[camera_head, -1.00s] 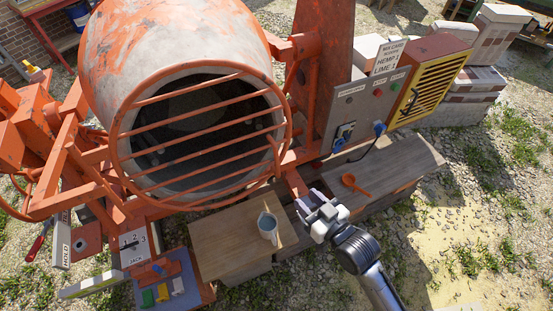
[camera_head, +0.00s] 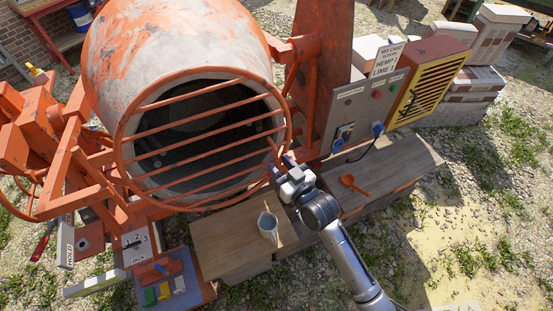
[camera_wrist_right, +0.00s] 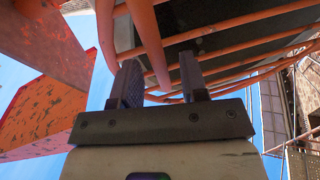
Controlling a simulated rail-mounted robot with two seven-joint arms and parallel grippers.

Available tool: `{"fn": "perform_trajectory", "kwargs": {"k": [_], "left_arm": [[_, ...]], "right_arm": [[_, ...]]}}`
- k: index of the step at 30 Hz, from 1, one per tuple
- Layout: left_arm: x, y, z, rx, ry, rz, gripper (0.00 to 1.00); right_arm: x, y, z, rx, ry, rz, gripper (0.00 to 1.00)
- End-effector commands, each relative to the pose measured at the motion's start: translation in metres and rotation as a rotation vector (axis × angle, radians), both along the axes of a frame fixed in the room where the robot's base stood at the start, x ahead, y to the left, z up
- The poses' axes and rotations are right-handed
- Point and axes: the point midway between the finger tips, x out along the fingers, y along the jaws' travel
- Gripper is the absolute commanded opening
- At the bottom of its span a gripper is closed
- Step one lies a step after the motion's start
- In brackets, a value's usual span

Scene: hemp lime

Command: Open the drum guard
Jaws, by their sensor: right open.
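The drum guard (camera_head: 205,130) is an orange barred grille across the mouth of the tilted mixer drum (camera_head: 175,50). It lies over the opening, and the dark inside shows between its bars. My right gripper (camera_head: 282,168) is at the lower right of the guard's rim. In the right wrist view its two dark fingers (camera_wrist_right: 160,85) are apart, with orange bars of the guard (camera_wrist_right: 235,45) just beyond them. An orange bar passes between or behind the fingertips; I cannot tell whether they touch it. My left gripper is not in view.
A metal cup (camera_head: 268,224) stands on a wooden board (camera_head: 225,240) below the drum. An orange scoop (camera_head: 352,184) lies on the wooden bench (camera_head: 400,165) to the right. A grey control box (camera_head: 352,105) and an orange upright (camera_head: 330,50) stand right of the drum.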

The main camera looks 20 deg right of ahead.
Motion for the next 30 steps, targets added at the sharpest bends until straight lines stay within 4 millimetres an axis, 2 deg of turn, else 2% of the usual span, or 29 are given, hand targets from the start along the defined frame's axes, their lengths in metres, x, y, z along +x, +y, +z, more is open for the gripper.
{"fn": "perform_trajectory", "kwargs": {"k": [6,17,30], "left_arm": [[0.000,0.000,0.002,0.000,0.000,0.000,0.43],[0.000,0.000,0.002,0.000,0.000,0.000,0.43],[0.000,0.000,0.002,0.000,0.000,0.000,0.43]], "right_arm": [[0.014,0.005,0.001,0.000,-0.001,0.001,0.40],[0.017,0.006,0.000,0.000,0.000,0.000,0.40],[0.017,0.006,0.000,0.000,0.000,0.000,0.00]]}}
